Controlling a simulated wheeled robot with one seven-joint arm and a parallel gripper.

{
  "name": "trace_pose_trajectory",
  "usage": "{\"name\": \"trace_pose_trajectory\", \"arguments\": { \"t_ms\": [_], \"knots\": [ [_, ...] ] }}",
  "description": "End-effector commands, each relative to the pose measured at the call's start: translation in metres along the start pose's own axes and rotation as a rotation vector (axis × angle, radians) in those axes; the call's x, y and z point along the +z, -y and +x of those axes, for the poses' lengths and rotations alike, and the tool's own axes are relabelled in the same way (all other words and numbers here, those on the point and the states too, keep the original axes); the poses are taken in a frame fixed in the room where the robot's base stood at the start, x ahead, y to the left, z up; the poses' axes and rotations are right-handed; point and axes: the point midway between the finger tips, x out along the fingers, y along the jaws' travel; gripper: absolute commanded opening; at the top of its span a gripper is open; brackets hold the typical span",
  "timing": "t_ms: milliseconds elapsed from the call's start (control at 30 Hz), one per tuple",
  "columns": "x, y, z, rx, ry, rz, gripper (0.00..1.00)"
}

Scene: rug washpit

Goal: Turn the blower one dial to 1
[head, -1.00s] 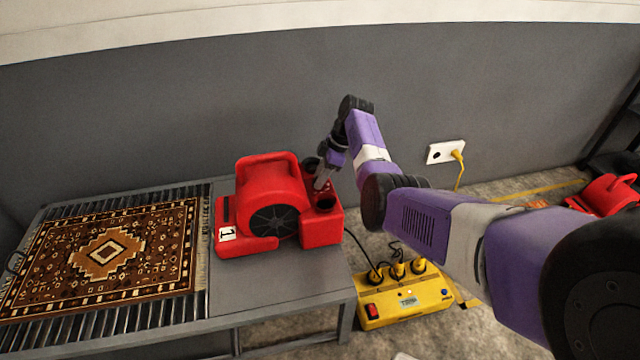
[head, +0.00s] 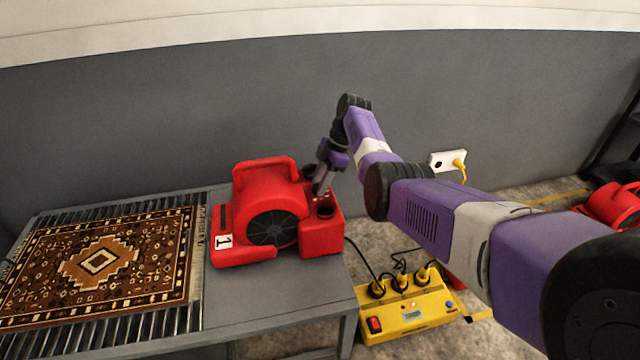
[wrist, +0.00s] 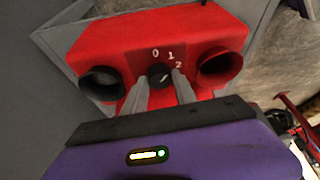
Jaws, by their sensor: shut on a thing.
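Blower one is the red blower (head: 265,215) with a "1" label, standing on the table's right part in the head view. Its red rear panel (wrist: 205,30) fills the top of the wrist view. My gripper (wrist: 161,86) is shut on the dial, one finger on each side. In the head view my gripper (head: 320,190) reaches down onto the blower's right end.
A patterned rug (head: 100,262) lies on the slatted left part of the table (head: 280,295). A yellow power box (head: 405,312) with plugged-in cords stands on the floor right of the table. Another red blower (head: 612,205) is at the far right. The grey wall is close behind.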

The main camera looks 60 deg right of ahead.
Motion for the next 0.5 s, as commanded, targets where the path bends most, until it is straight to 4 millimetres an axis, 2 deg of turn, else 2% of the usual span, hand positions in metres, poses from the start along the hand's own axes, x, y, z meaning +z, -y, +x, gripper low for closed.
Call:
{"name": "trace_pose_trajectory", "arguments": {
  "t_ms": [67, 100, 133, 500],
  "knots": [
    [0.0006, 0.0008, 0.0013, -0.002, 0.001, 0.001, 0.0],
    [0.0006, 0.0008, 0.0013, -0.002, 0.001, 0.001, 0.39],
    [0.0006, 0.0008, 0.0013, -0.002, 0.001, 0.001, 0.42],
    [-0.0001, -0.0004, -0.0052, 0.002, 0.0, 0.001, 0.42]
  ]
}}
